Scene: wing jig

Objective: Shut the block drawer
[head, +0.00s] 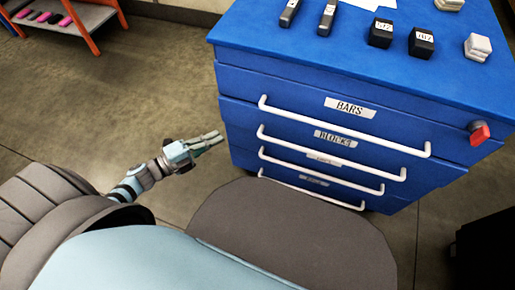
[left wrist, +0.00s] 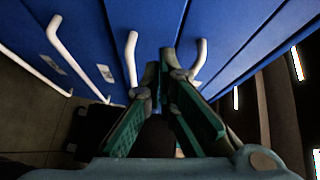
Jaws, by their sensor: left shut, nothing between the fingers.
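The block drawer, labelled BLOCKS (head: 335,138), is the second drawer down in the blue cabinet (head: 285,50). Its front looks about level with the other drawer fronts, with no open inside showing. It has a white bar handle, partly crowded by the handles above and below. My left gripper (head: 218,139) is shut and empty, left of the cabinet front, with its fingertips close to the left edge of the drawers. In the left wrist view the shut fingers (left wrist: 166,62) point at the blue fronts, between two white handles. I cannot tell whether they touch. My right gripper is out of view.
The BARS drawer (head: 350,107) is above, and more drawers are below. A red knob (head: 479,132) sits at the cabinet's right. Black bars and blocks (head: 421,42) lie on top. A shelf with orange legs (head: 82,28) stands far left. Floor is clear left of the cabinet.

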